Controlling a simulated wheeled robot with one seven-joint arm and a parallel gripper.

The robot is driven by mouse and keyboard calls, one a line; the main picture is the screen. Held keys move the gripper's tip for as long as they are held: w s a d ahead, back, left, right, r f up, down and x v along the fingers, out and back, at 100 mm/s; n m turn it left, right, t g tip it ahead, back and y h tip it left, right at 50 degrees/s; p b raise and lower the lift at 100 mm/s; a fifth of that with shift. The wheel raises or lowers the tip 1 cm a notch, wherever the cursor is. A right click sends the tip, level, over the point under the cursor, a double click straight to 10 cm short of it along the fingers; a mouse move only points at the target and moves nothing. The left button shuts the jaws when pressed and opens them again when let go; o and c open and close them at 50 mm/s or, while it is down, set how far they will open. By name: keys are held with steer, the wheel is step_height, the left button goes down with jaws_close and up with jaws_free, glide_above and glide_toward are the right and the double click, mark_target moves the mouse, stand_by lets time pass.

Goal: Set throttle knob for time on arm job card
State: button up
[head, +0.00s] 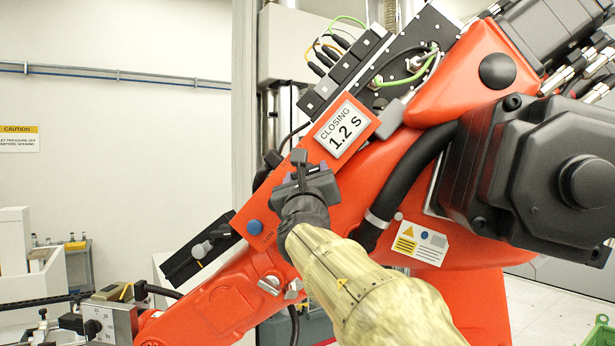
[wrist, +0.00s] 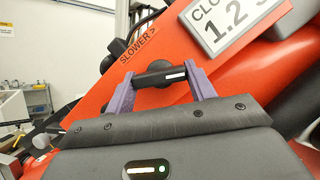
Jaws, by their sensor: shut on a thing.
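The job card (head: 341,129) is a white plate on the orange arm reading "CLOSING 1.2 S"; it is cut off at the top right of the wrist view (wrist: 228,20). The throttle knob (wrist: 158,75) is a black bar with a white mark at its right end, on an orange panel labelled "SLOWER >" (wrist: 138,45). My gripper (wrist: 160,84) has its two purple fingers shut on the knob, one at each end of the bar. In the head view my gripper (head: 306,170) is at the orange panel, just below the card, and mostly hides the knob.
A blue button (head: 255,227) marked "CLOSE" sits lower left on the orange panel. A black box with a grey lever (head: 202,249) is beside it. A black hose (head: 415,170) and a large dark motor housing (head: 545,175) are at right.

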steer(key=shift+n+y, duration=0.4)
steer(key=shift+n, duration=0.2)
steer(key=n+g+y+b, duration=0.1)
steer(key=n+y, duration=0.1)
steer(key=n, duration=0.2)
steer(key=shift+d, duration=0.15)
steer(key=n, duration=0.1)
steer(key=n+y, duration=0.1)
steer(key=n, duration=0.1)
steer(key=n+g, duration=0.1)
steer(key=shift+r+n+p, duration=0.25)
steer(key=shift+n+p, duration=0.05)
steer(key=shift+p, duration=0.1)
steer(key=shift+n+g+y+p, duration=0.3)
steer(key=shift+n+g+p, duration=0.15)
steer(key=shift+n, duration=0.45)
steer(key=shift+f, duration=0.1)
steer(key=o, duration=1)
